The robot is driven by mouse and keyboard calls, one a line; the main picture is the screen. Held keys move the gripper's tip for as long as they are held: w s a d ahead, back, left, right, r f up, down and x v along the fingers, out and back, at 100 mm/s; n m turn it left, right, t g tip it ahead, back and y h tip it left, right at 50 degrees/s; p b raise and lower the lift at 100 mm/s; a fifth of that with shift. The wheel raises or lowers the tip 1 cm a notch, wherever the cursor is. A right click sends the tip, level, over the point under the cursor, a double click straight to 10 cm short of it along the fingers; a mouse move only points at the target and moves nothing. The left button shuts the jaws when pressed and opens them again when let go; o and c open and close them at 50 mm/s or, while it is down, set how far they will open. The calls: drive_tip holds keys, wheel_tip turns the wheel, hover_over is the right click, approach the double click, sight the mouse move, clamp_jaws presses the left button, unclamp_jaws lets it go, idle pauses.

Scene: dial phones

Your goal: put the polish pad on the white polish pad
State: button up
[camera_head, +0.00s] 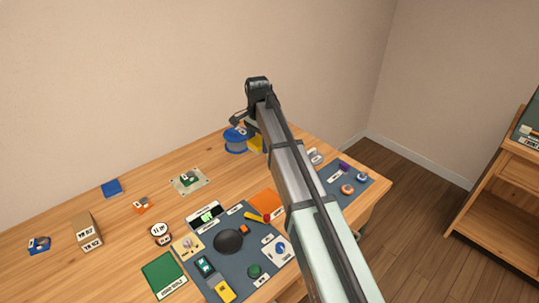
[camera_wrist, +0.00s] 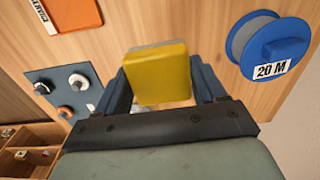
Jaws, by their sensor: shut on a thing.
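My gripper (camera_wrist: 160,78) is shut on a yellow block-like pad with a grey edge, which I take as the polish pad (camera_wrist: 158,72); it sits between the two blue-grey fingers. In the head view the yellow pad (camera_head: 256,145) shows beside my arm, near the back edge of the table. My arm hides part of it and of the table behind. I cannot pick out a white polish pad for sure in either view; small pale round items (camera_head: 315,157) lie to the right of my arm.
A blue spool (camera_head: 236,140) marked 20 M stands close to the pad, also in the wrist view (camera_wrist: 270,48). A blue-grey mat with knobs (camera_head: 347,181) lies at the right, and a larger cluttered mat (camera_head: 232,262) at the front.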

drive_tip(key=w+d+r, duration=0.3)
drive_tip(key=w+d, duration=0.3)
drive_tip(key=shift+w+d+f, duration=0.1)
drive_tip(key=shift+f, duration=4.95)
drive_tip(key=shift+f, duration=0.15)
drive_tip(key=o, duration=1)
drive_tip(key=shift+o, duration=0.2)
wheel_tip(320, 180, up, 12)
